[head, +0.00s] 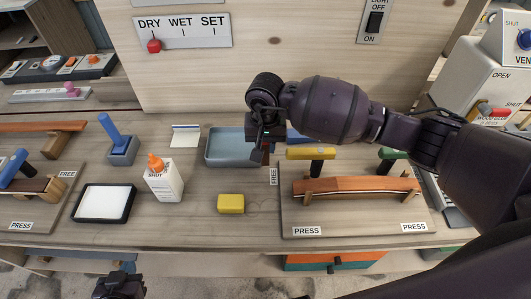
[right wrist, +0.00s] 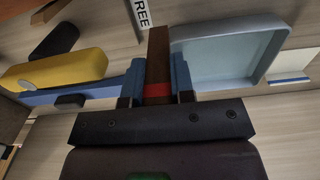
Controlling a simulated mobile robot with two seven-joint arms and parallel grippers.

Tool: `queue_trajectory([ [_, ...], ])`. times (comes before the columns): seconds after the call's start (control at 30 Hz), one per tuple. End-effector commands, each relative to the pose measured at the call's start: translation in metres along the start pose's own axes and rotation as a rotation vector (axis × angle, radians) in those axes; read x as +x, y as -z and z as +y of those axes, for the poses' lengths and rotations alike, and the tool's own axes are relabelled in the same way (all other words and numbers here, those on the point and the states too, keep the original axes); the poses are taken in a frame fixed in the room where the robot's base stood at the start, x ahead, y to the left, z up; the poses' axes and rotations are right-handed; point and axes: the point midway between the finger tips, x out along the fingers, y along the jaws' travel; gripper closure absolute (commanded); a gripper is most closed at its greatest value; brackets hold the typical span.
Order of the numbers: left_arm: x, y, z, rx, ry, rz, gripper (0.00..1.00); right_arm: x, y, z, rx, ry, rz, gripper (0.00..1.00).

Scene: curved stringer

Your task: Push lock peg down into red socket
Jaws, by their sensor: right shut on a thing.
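My right gripper (head: 267,156) hangs over the bench between the blue-grey tray and the clamping fixture. In the right wrist view its fingers (right wrist: 157,88) are shut on a brown wooden peg with a red band (right wrist: 158,62). The peg's lower end and its contact with anything below are hidden. I cannot make out a separate red socket. The fixture (head: 390,228) carries a curved brown stringer (head: 350,185), a yellow handle (head: 311,153) and a green handle (head: 393,154). My left gripper (head: 120,286) is low at the bottom edge, its jaws unclear.
The blue-grey tray (head: 222,161) is just left of the right gripper; it also shows in the right wrist view (right wrist: 225,52). A yellow block (head: 231,203), a white bottle (head: 163,181) and a black-rimmed pad (head: 104,203) stand further left. Bare bench lies around the yellow block.

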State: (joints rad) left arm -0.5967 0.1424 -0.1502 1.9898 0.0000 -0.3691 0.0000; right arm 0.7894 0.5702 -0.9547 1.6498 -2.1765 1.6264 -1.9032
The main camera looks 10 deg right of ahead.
Motion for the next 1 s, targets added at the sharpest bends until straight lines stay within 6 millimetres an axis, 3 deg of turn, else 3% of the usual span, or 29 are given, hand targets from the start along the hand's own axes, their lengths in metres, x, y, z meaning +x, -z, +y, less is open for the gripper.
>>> queue_trajectory([
  [0.3, -0.002, 0.003, -0.001, 0.001, 0.0, 0.002, 1.0, 0.038, -0.001, 0.0, 0.001, -0.001, -0.004, 1.0],
  [0.77, -0.002, -0.007, -0.001, -0.001, 0.002, -0.009, 1.0, 0.044, 0.0, 0.0, 0.0, -0.001, -0.001, 1.0],
  [0.8, -0.003, -0.006, -0.001, -0.001, 0.002, -0.01, 1.0, 0.043, -0.001, 0.0, 0.0, -0.001, -0.001, 0.71],
  [0.93, -0.003, -0.005, -0.001, -0.001, 0.002, -0.009, 1.0, 0.043, -0.001, 0.0, 0.0, -0.001, -0.001, 0.52],
  [1.0, -0.003, -0.005, -0.001, -0.001, 0.002, -0.009, 1.0, 0.043, -0.001, 0.0, 0.0, -0.001, -0.001, 0.52],
])
